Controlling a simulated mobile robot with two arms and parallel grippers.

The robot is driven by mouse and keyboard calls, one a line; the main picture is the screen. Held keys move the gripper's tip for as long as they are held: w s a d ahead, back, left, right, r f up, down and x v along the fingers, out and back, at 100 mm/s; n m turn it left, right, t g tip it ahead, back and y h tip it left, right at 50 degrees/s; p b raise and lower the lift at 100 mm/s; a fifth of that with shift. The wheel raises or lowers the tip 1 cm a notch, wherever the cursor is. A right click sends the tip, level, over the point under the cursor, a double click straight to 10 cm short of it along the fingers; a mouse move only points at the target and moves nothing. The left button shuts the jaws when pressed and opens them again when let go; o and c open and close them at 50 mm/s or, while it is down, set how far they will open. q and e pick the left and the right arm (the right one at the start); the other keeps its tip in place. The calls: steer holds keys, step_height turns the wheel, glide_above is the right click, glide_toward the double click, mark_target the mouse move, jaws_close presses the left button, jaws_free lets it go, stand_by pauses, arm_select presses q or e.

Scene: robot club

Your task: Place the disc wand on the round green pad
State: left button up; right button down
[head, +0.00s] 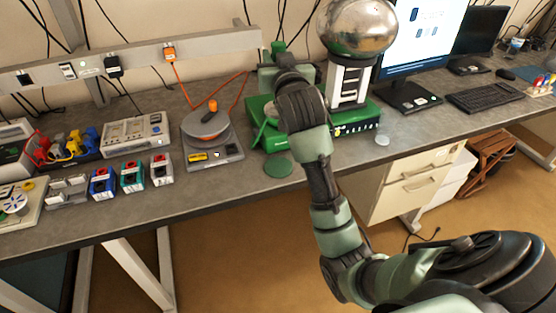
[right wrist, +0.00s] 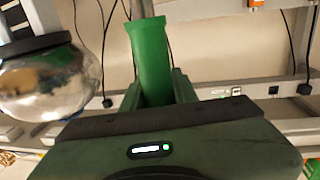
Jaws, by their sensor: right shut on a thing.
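My right gripper (head: 278,57) is shut on the green handle of the disc wand (right wrist: 150,58). The handle stands between the fingers in the right wrist view, with a grey rod at its upper end; no disc is clear there. In the head view, only a small green piece of the wand (head: 278,46) shows above the gripper. The gripper is raised at the back of the bench, left of the silver globe. The round green pad (head: 278,168) lies bare near the front edge, below and in front of the gripper. My left gripper is out of view.
A silver globe (head: 357,26) on a white column stands close right of my gripper, on a green base (head: 353,121). A grey device with an orange knob (head: 212,105) stands left of the pad. A small pale disc (head: 382,140) lies to the right.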

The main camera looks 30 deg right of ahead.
step_height(320, 180, down, 20)
steer(key=shift+r, duration=0.2)
stand_by(0.4)
steer(key=c, duration=1.1)
jaws_free()
steer(key=shift+f, duration=0.1)
steer(key=b+v, duration=0.1)
steer(key=v, duration=1.1)
steer(key=shift+b, duration=0.35)
